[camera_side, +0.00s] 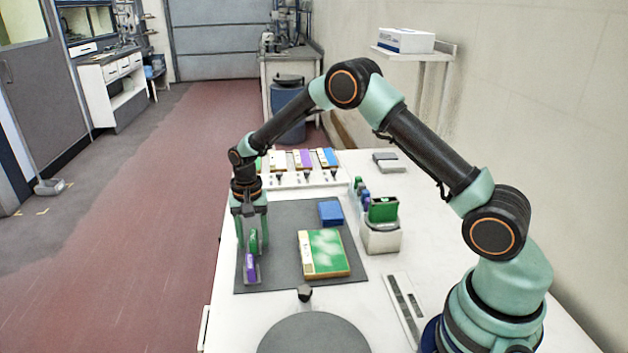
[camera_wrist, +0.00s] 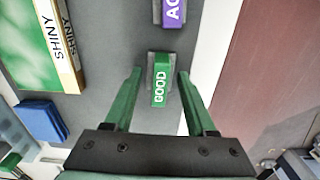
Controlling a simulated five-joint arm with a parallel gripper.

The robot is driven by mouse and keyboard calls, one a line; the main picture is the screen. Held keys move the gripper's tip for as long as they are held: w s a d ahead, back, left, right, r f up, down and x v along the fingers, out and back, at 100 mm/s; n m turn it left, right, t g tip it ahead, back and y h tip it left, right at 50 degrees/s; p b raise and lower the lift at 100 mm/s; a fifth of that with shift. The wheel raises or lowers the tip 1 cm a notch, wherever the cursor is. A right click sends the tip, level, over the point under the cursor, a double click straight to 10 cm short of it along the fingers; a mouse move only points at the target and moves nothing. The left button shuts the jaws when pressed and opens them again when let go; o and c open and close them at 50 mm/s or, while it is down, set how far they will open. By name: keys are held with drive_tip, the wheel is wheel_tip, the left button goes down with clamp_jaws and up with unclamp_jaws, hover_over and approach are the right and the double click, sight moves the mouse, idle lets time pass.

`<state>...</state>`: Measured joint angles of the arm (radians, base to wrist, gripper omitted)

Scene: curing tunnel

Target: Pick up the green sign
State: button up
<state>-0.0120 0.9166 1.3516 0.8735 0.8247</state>
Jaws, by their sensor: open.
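The green sign (camera_wrist: 160,85) stands on the dark mat, with white letters reading GOOD in the wrist view. It also shows in the side view (camera_side: 254,242), partly hidden by a finger. My gripper (camera_side: 252,246) points down over it; its two fingers are open. In the wrist view the fingertips of my gripper (camera_wrist: 159,74) lie on either side of the green sign, with a gap visible on each side. A purple sign (camera_wrist: 172,12) stands just beyond the green one and is cut off in the wrist view; it also shows in the side view (camera_side: 250,267).
A green and yellow box (camera_side: 326,252) marked SHINY and a blue block (camera_side: 331,212) sit on the dark mat (camera_side: 285,215). A white stand (camera_side: 381,238) with a green piece is to the right. Several coloured items stand at the back. The table edge is close on the left.

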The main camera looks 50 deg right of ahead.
clamp_jaws()
drive_tip(key=shift+r, duration=0.15)
